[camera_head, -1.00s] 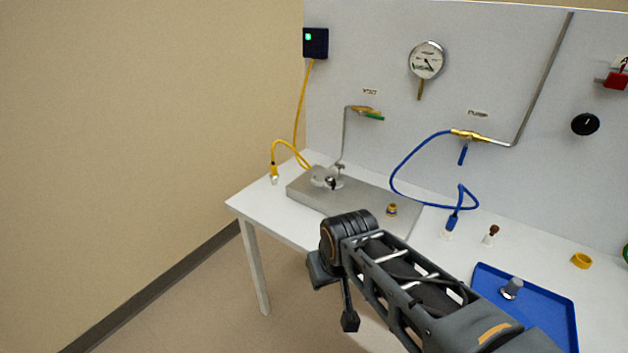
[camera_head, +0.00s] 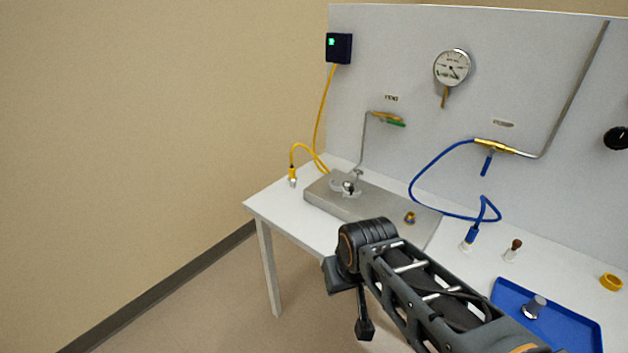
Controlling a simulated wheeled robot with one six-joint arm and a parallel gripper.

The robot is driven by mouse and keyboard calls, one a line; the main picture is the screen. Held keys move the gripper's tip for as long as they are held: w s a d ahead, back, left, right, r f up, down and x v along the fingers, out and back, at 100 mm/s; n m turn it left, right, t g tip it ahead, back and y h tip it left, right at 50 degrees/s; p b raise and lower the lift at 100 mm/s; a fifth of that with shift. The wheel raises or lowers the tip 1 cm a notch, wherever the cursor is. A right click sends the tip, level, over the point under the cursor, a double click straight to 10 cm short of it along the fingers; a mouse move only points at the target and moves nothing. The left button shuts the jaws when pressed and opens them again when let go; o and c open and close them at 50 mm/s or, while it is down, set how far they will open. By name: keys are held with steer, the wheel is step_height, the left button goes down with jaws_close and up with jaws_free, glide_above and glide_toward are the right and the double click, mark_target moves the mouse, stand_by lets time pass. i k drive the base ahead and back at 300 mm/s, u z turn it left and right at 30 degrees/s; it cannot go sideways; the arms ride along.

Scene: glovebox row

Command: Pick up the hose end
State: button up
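The blue hose (camera_head: 425,180) runs from the brass valve (camera_head: 495,147) on the back panel and loops down to the table. Its hose end (camera_head: 472,236) is a blue grip with a pale tip, near the right edge of the grey metal plate (camera_head: 335,205). My gripper (camera_head: 364,328) hangs at the end of my arm, in front of the table's front edge. It is left of the hose end and well apart from it. It shows small and dark, mostly behind my wrist, so its opening is unclear. I see nothing held in it.
A yellow cable (camera_head: 322,110) ends in a plug (camera_head: 292,178) at the table's left. A small brown-topped piece (camera_head: 513,250) stands right of the hose end. A blue tray (camera_head: 570,325) and a yellow ring (camera_head: 611,282) lie further right. The floor at left is clear.

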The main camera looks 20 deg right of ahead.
mark_target(292, 178)
steer(key=k, duration=0.55)
steer(key=u, duration=0.6)
steer(key=i, duration=0.6)
steer(key=u, duration=0.6)
steer(key=i, duration=0.9)
steer(key=z, duration=0.75)
steer(key=i, duration=0.95)
steer(key=z, duration=0.8)
